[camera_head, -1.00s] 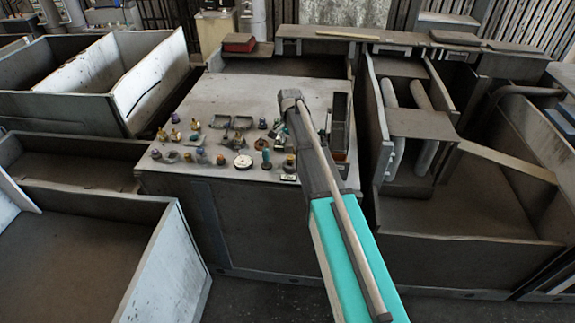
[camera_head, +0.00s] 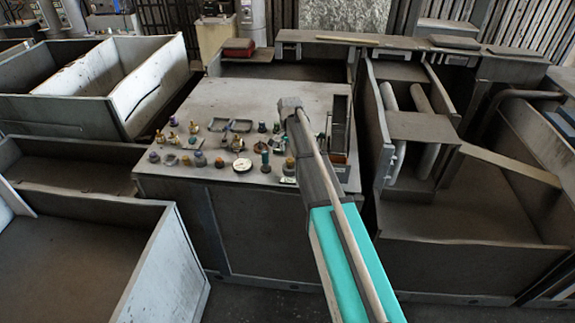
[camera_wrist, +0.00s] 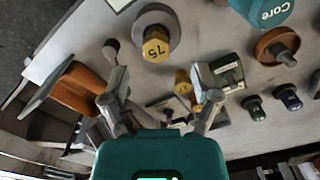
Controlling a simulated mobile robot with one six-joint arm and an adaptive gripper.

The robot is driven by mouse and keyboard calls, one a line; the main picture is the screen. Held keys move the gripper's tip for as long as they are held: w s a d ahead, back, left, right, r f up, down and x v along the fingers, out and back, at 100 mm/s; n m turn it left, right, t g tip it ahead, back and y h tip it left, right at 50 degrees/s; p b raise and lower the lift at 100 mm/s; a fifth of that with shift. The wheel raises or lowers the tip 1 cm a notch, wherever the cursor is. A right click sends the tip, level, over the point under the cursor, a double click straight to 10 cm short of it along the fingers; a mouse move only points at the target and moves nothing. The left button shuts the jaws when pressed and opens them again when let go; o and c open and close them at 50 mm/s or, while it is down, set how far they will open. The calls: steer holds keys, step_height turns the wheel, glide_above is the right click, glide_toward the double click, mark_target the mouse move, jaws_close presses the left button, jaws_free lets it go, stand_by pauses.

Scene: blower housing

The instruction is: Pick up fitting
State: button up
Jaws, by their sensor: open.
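Several small brass and dark fittings stand on the grey table top; a brass one (camera_head: 160,137) is at its left edge in the head view. I cannot tell which one is the task's fitting. In the wrist view a yellow brass piece (camera_wrist: 183,82) shows just inside the right finger, and a yellow hex piece marked 75 (camera_wrist: 156,47) sits on a grey disc beyond the fingers. My gripper (camera_wrist: 160,86) is open, with nothing visibly held between its fingers. In the head view my own arm hides the fingers.
In the wrist view an orange-brown box (camera_wrist: 76,88) is close to the left finger. A teal round part (camera_wrist: 262,10) and a rust-coloured round part (camera_wrist: 277,46) are at upper right. A white dial (camera_head: 242,164) sits near the table's front edge; the table's back left is clear.

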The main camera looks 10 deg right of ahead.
mark_target(290, 160)
steer(key=shift+f+b, duration=2.05)
steer(key=shift+f, duration=0.25)
steer(key=shift+s, duration=0.1)
jaws_close()
